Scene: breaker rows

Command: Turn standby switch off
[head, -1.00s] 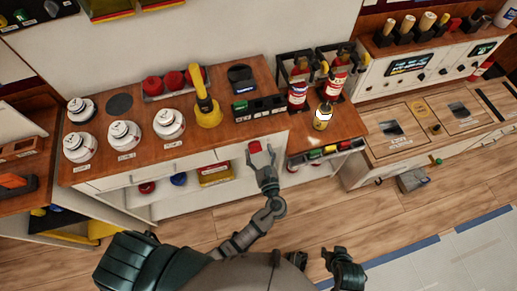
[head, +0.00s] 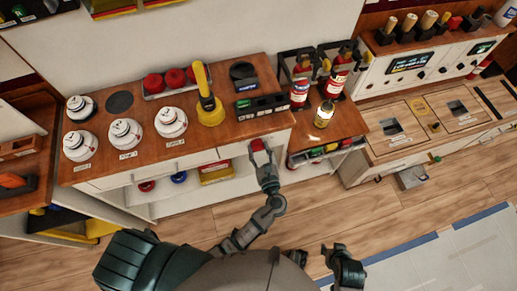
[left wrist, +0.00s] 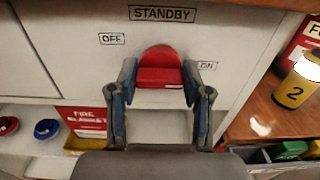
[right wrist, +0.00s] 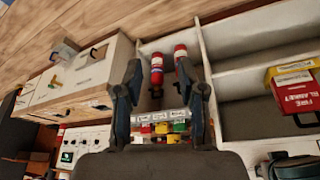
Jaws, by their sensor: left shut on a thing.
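The standby switch has a red handle (left wrist: 160,68) on the white cabinet front, below a STANDBY label (left wrist: 162,14). An OFF label (left wrist: 112,39) is up to its left and an ON label (left wrist: 207,66) to its right. The handle sits between the two labels; its exact setting I cannot tell. My left gripper (left wrist: 158,82) has its fingers on either side of the handle and is shut on it. In the head view the left gripper (head: 259,150) is at the counter's front, with the red handle at its tip. My right gripper (right wrist: 160,82) is open and empty, away from the switch.
Above the switch is a wooden counter (head: 225,142) with white round-based devices and a yellow-handled tool (head: 206,100). To the right are red extinguishers (head: 300,88) and a yellow-labelled bottle (head: 324,114). Below are open shelves with a fire blanket box (left wrist: 82,122). The floor in front is clear.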

